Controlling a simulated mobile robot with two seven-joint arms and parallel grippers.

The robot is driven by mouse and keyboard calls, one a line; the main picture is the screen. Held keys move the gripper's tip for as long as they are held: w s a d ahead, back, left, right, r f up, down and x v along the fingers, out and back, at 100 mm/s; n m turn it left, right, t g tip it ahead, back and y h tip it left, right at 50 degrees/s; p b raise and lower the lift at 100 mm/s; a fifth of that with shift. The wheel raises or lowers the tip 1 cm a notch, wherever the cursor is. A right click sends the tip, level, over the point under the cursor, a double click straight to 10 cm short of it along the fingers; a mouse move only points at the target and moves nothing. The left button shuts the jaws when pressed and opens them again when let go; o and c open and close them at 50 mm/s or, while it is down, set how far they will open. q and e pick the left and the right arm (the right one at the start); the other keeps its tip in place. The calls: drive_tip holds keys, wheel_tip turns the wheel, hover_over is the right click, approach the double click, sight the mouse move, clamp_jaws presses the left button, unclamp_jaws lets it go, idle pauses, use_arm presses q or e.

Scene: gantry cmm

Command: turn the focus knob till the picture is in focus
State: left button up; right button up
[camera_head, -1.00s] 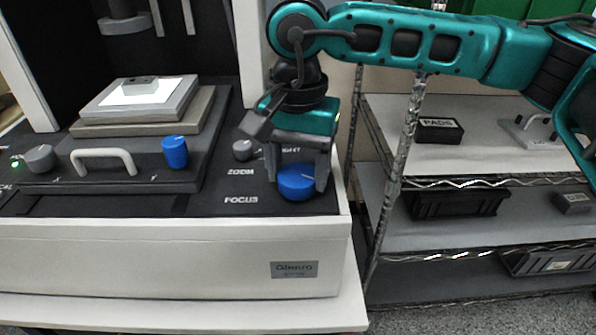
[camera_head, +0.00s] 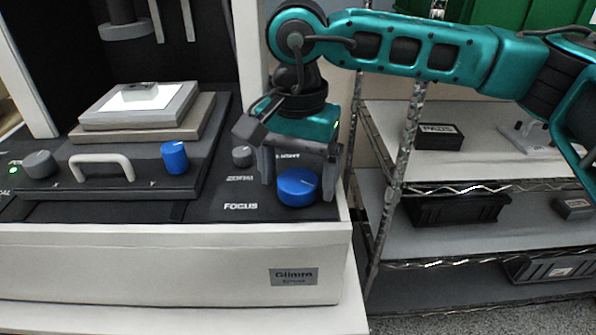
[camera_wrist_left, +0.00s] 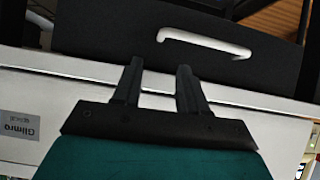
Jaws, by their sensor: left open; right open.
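The blue focus knob (camera_head: 298,188) stands on the black deck of the machine, right of the printed FOCUS label (camera_head: 241,206). My right gripper (camera_head: 299,192) points down over it, open, with one finger on each side of the knob. I cannot tell whether the fingers touch it. My left gripper (camera_wrist_left: 158,82) shows only in the left wrist view; it is open and empty, in front of the machine's pale front panel and the dark stage with its white handle (camera_wrist_left: 204,42). No picture from the microscope is in view.
A small grey knob (camera_head: 242,156) is just left of my right gripper. A wire shelf (camera_head: 460,188) with boxes stands to the right.

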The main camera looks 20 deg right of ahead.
sight(298, 180)
drive_tip(key=shift+r, duration=0.55)
use_arm(q)
drive_tip(key=shift+s+a+r+p, duration=0.15)
drive_tip(key=shift+a+r+p, duration=0.2)
drive_tip(key=shift+p, duration=0.5)
use_arm(e)
wheel_tip(298, 180, up, 12)
use_arm(q)
drive_tip(key=shift+s, duration=0.1)
use_arm(e)
drive_tip(key=shift+f, duration=0.15)
